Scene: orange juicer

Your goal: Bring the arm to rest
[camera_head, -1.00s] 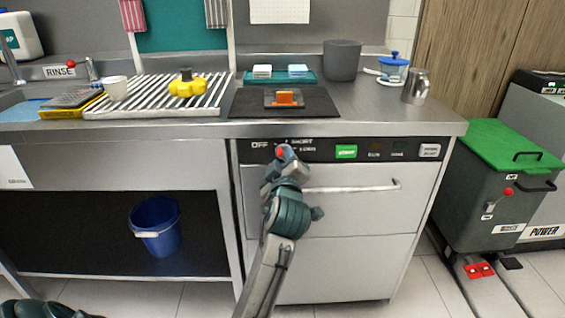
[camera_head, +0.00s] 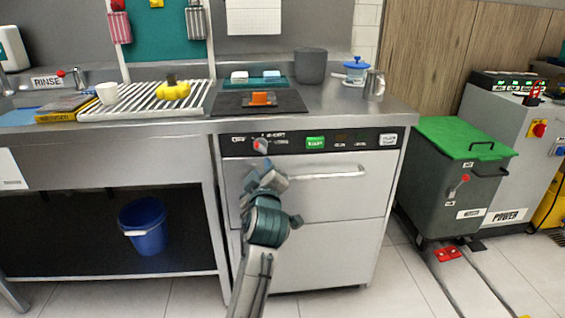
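My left gripper (camera_head: 265,178) is in front of the upper left part of the steel machine (camera_head: 330,215), below its control panel (camera_head: 365,140). Its fingers are seen from behind and are small, so I cannot tell whether they are open or shut. No held object shows. A red-tipped dial (camera_head: 260,146) on the panel appears just above the gripper. I cannot tell whether they touch. My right gripper is not in view.
The machine's handle (camera_head: 330,176) lies right of my arm. A blue bucket (camera_head: 145,235) stands on the lower shelf at left. A green-lidded bin (camera_head: 450,185) stands at right. The counter above holds a black mat (camera_head: 225,104), a grey container (camera_head: 310,66) and a steel jug (camera_head: 374,86).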

